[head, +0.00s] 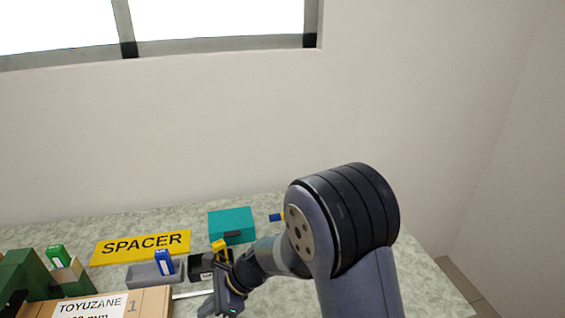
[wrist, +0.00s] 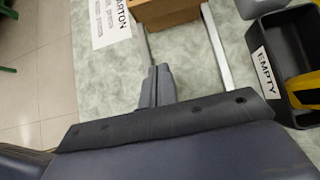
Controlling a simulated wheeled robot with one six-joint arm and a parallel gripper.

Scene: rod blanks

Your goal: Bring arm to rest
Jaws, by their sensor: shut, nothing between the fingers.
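My gripper (head: 228,303) is low over the speckled table (head: 420,285) in the head view, right of the cardboard box. In the wrist view its two fingers (wrist: 157,84) are together with nothing between them. My arm rises from there to a large elbow joint at the right of the head view. In the wrist view two pale metal bars lie ahead: one (wrist: 142,42) just beyond the fingertips, the other (wrist: 215,48) to the right. I cannot tell whether the fingertips touch the nearer bar.
The cardboard box (head: 152,303) stands at the front left. A black bin marked EMPTY (wrist: 288,103), with something yellow inside, is right of the fingers. A grey tray (head: 140,277), yellow SPACER sign (head: 110,250), teal box (head: 228,222) and green blocks (head: 28,272) stand behind or left.

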